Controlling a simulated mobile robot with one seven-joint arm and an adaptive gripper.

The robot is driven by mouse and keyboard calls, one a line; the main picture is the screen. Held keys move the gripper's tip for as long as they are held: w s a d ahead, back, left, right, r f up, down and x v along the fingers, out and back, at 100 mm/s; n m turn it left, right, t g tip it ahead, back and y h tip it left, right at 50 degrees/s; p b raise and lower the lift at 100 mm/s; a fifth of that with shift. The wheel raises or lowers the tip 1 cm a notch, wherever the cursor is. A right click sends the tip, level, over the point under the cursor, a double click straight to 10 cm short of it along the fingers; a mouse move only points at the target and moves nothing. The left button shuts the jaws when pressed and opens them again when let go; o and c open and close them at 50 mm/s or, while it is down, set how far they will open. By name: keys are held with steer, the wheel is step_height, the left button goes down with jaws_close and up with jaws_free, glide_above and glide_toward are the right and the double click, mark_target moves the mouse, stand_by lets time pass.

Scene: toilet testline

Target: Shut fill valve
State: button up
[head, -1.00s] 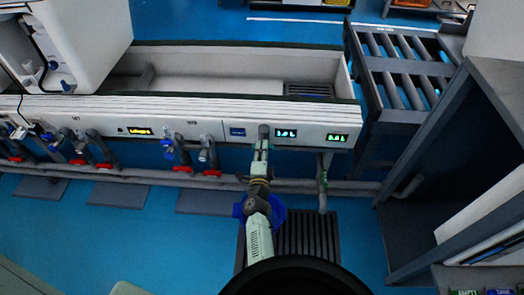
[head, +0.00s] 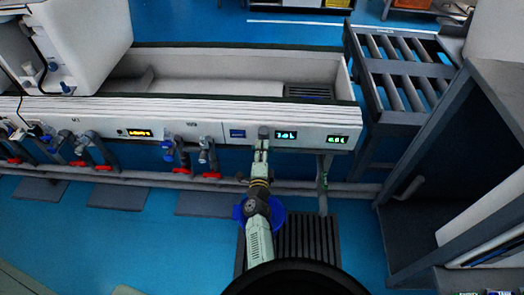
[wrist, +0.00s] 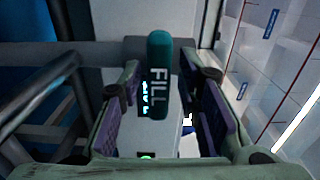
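The fill valve handle (wrist: 158,75) is a dark teal lever with white letters "FILL". In the wrist view it stands between the two fingers of my gripper (wrist: 170,100). Gaps show on both sides of it, so the gripper is open around the handle without visible contact. In the head view my gripper (head: 261,152) reaches up to the front of the white panel, just below the grey-looking valve (head: 263,132). The valve's lower part is mostly hidden by my gripper.
Lit green displays (head: 286,135) (head: 337,139) flank the valve's right side on the long bench (head: 190,112). Red-handled valves (head: 211,175) and pipes run along its front to the left. A roller conveyor (head: 405,75) and grey shelving (head: 450,150) stand right.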

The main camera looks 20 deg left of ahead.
steer(key=shift+o, duration=0.3)
steer(key=shift+s, duration=0.1)
steer(key=shift+s+f, duration=0.1)
steer(key=shift+s, duration=0.15)
steer(key=v, duration=0.7)
steer(key=shift+w, duration=0.1)
